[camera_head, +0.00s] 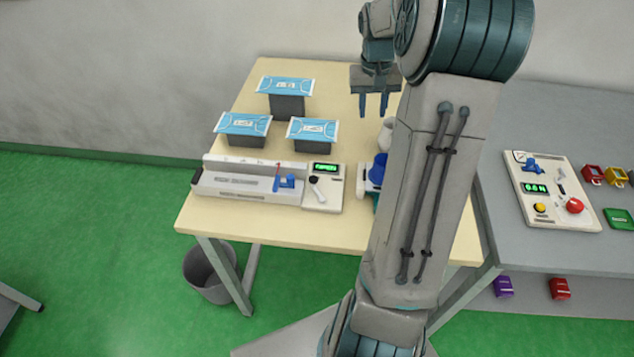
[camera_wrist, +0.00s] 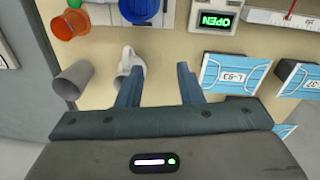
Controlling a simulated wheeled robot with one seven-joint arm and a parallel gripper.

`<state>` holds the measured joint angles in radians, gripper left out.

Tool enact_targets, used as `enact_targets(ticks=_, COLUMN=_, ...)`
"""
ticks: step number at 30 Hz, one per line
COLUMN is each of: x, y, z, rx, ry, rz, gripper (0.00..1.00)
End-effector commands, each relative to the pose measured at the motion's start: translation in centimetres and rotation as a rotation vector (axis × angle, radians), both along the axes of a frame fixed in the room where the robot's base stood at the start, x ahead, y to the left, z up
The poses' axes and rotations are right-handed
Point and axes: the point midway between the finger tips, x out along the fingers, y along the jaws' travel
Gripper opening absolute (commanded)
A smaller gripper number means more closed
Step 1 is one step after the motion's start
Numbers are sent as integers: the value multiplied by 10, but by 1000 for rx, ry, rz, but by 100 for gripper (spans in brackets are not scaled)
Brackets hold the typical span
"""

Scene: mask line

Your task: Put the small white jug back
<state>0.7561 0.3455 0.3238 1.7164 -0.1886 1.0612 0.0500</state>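The small white jug (camera_wrist: 135,67) stands near the left fingertip in the wrist view, outside the gap between the fingers. In the head view only a sliver of what looks like the same white jug (camera_head: 386,134) shows beside my arm, which hides the rest. My gripper (camera_head: 373,112) points down over the cream table, its fingers apart. In the wrist view the gap of my gripper (camera_wrist: 157,72) is empty, with bare table showing through it. I cannot tell whether the left finger touches the jug.
A grey cup (camera_wrist: 72,80) and an orange container (camera_wrist: 70,23) stand left of the jug in the wrist view. Blue packs on dark stands (camera_head: 312,131) and a sealer reading OPEN (camera_head: 250,182) occupy the table's left. A grey bench (camera_head: 500,240) adjoins on the right.

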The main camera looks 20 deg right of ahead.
Motion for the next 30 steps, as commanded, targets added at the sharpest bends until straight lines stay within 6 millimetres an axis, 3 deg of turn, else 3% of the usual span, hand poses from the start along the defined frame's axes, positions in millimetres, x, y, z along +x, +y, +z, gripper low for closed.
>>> enact_targets(ticks=1, x=-6, y=27, z=13, rx=-21, ry=-8, rz=40, gripper=33)
enact_targets(ticks=6, x=-38, y=98, z=38, rx=-60, ry=-43, rz=139, gripper=33)
enact_targets(ticks=15, x=-120, y=194, z=54, rx=-66, ry=-145, rz=297, gripper=33)
enact_targets(ticks=22, x=-180, y=236, z=44, rx=-22, ry=-224, rz=391, gripper=33)
enact_targets(ticks=30, x=-203, y=248, z=35, rx=6, ry=-256, rz=429, gripper=33)
